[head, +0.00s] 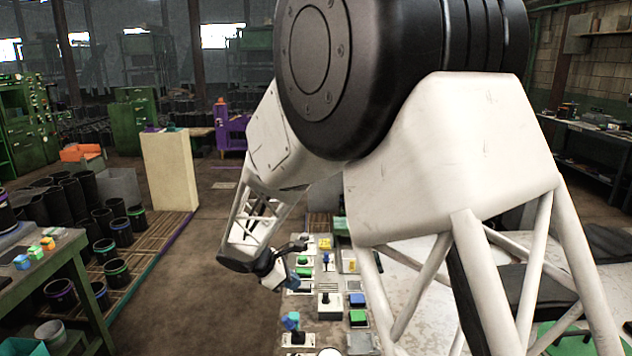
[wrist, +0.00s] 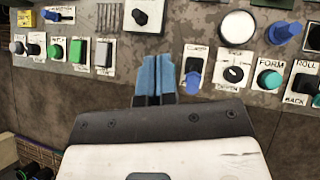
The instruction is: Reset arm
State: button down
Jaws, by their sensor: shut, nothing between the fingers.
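My gripper (wrist: 156,76) shows in the wrist view as two blue fingers pressed together, with nothing between them. In the head view my gripper (head: 277,277) is at the left edge of the control panel (head: 329,335). In the wrist view the fingers point at the worn panel face (wrist: 206,38), below a black knob (wrist: 141,17) on a white plate. To their right are a blue switch (wrist: 193,80), a black dial (wrist: 233,74) and a teal button (wrist: 269,79) labelled FORM. I cannot tell whether the fingers touch the panel, and no reset label is readable.
Green buttons (wrist: 77,50) sit at the panel's left, and a blue knob (wrist: 284,33) and a round white disc (wrist: 238,27) at its upper right. In the head view, black sleeves (head: 117,272) stand on a slatted platform at left. The floor between is clear.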

jog(key=s+d+r+m+g+y, duration=0.1)
jog(key=s+d+r+m+y, duration=0.1)
jog(key=s+d+r+m, duration=0.5)
jog(key=s+d+r+m+g+y, duration=0.1)
jog(key=s+d+r+m+y, duration=0.3)
jog(key=s+d, duration=0.6)
jog(key=s+d+r+m+y, duration=0.1)
jog(key=s+d+m, duration=0.3)
jog(key=s, duration=0.6)
jog(key=s+d+r+m+t+y, duration=0.1)
jog(key=s+d+r+m, duration=0.2)
jog(key=s, duration=0.8)
jog(key=shift+d+r+m+t, duration=0.25)
jog(key=shift+d+m, duration=0.35)
jog(key=shift+m, duration=0.8)
